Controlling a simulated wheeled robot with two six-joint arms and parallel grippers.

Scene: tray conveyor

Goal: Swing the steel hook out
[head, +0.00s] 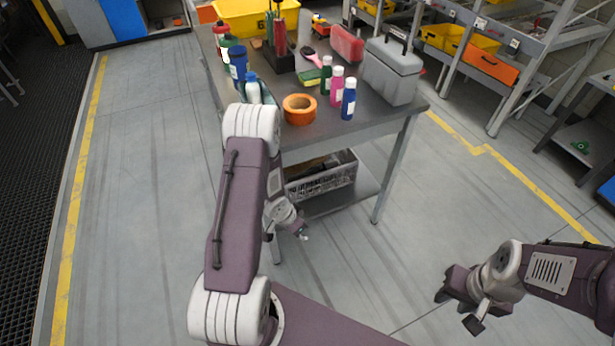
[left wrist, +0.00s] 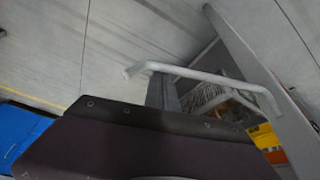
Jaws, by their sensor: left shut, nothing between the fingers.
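In the left wrist view, a pale, bent metal bar (left wrist: 205,75) crosses the upper middle. It may be the steel hook, but I cannot tell for sure. I cannot make out a hook in the head view. My left gripper (head: 303,235) is low beside the table's front, partly hidden by my own arm. It is shut with nothing in it. My right gripper (head: 456,311) is open and empty over the floor at the lower right, well apart from the table.
Racks (head: 470,45) stand at the upper right. Floor right of the table is clear.

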